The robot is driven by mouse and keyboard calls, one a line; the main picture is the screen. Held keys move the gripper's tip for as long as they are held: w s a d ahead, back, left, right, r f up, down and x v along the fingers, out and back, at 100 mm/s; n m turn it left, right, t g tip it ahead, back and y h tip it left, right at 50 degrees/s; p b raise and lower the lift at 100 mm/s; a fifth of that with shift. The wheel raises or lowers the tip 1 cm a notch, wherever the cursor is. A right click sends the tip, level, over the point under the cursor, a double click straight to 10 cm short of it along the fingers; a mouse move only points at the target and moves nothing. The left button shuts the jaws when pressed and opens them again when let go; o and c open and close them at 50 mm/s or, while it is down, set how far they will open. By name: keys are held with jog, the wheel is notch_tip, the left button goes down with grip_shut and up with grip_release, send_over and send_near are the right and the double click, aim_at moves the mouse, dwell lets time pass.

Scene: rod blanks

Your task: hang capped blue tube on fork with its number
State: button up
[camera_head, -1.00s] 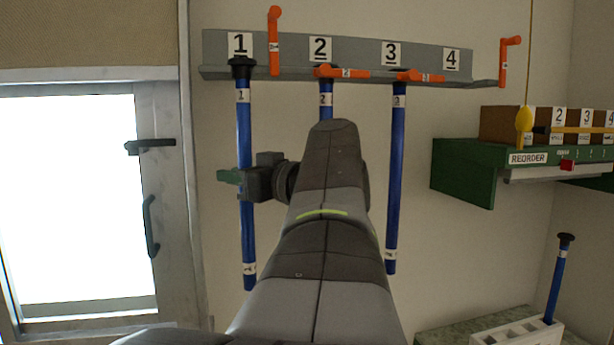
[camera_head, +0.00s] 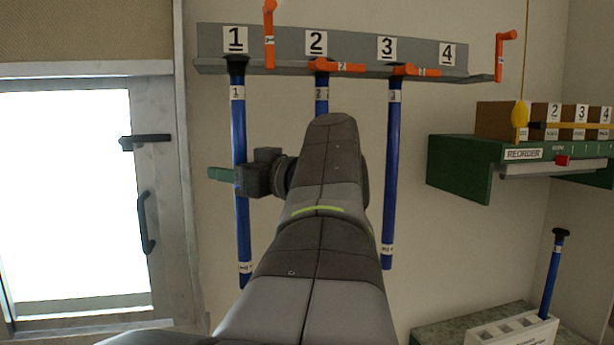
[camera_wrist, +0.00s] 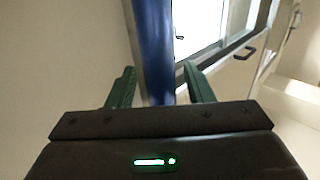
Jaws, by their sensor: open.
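A blue tube labelled 1 (camera_head: 240,215) with a black cap hangs upright at fork 1 of the grey rail (camera_head: 285,45), its cap at the rail's lip. The orange latch at fork 1 (camera_head: 269,35) stands upright. My gripper (camera_head: 222,174) is at the tube's mid-height. In the wrist view, its open green fingers (camera_wrist: 158,66) stand on either side of the blue tube (camera_wrist: 153,40), with gaps visible. Another black-capped blue tube (camera_head: 552,275) stands in a white rack (camera_head: 500,333) at lower right; its number is not readable.
Blue tubes hang at forks 2 (camera_head: 322,95) and 3 (camera_head: 392,170), with their orange latches lying across. Fork 4 is empty, with an upright orange latch (camera_head: 500,55). A green shelf with boxes (camera_head: 460,170) juts out at right. A door (camera_head: 165,200) is at left.

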jog(key=b+v, duration=0.4)
jog(key=v, duration=0.9)
dwell(0.4)
jog(key=p+x, duration=0.4)
jog(key=x, duration=0.8)
dwell(0.4)
dwell(0.4)
